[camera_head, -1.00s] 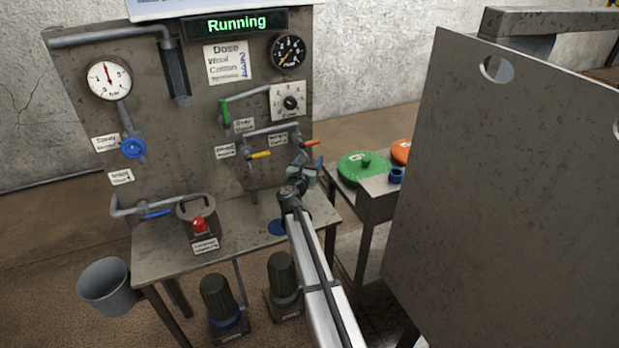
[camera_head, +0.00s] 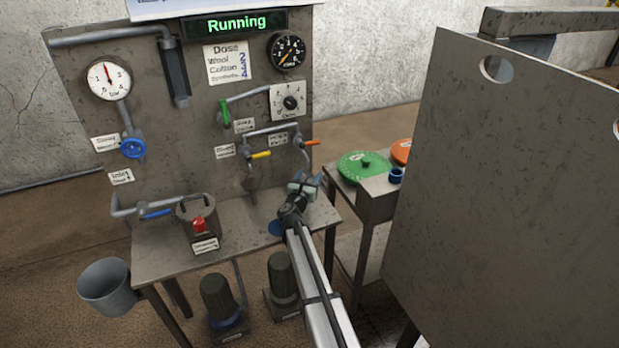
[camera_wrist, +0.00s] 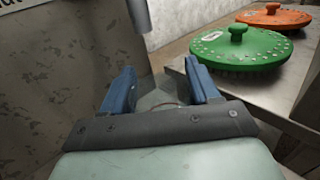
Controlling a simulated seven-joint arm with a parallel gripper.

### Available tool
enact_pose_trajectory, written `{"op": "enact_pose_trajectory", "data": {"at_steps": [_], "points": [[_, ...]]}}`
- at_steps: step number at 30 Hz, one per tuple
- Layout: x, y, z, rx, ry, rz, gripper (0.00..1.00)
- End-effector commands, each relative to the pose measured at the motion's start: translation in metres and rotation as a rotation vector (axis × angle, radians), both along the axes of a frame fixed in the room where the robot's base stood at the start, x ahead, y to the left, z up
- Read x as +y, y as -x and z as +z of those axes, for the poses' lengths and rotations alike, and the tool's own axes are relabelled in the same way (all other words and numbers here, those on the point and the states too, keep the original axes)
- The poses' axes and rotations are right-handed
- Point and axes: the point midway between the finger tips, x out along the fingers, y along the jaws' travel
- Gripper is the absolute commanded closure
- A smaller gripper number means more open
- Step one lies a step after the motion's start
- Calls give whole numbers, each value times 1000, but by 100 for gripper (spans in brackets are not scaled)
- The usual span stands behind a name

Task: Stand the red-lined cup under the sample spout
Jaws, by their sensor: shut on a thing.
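My gripper (camera_head: 304,188) is low over the right part of the steel bench. A grey pipe end (camera_wrist: 138,14) hangs ahead of the fingers, a little to the left. In the head view, two down-turned spouts show on the panel: one below the yellow lever (camera_head: 261,155), one below the orange lever (camera_head: 310,143), close above my gripper. The small labels are too blurred to tell which is the sample spout.
A side table (camera_head: 372,205) holds green (camera_head: 362,165) and orange round brushes and a blue ring. A large grey plate (camera_head: 500,180) stands at right.

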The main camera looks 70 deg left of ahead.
Motion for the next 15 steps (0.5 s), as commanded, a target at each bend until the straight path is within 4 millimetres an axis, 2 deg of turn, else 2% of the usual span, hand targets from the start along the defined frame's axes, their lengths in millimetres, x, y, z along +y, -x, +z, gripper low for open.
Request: {"op": "enact_pose_trajectory", "data": {"at_steps": [3, 4, 11, 15], "points": [[0, 0, -3, 0, 0, 0, 86], [0, 0, -3, 0, 0, 0, 38], [0, 0, -2, 0, 0, 0, 16], [0, 0, -2, 0, 0, 0, 14]]}}
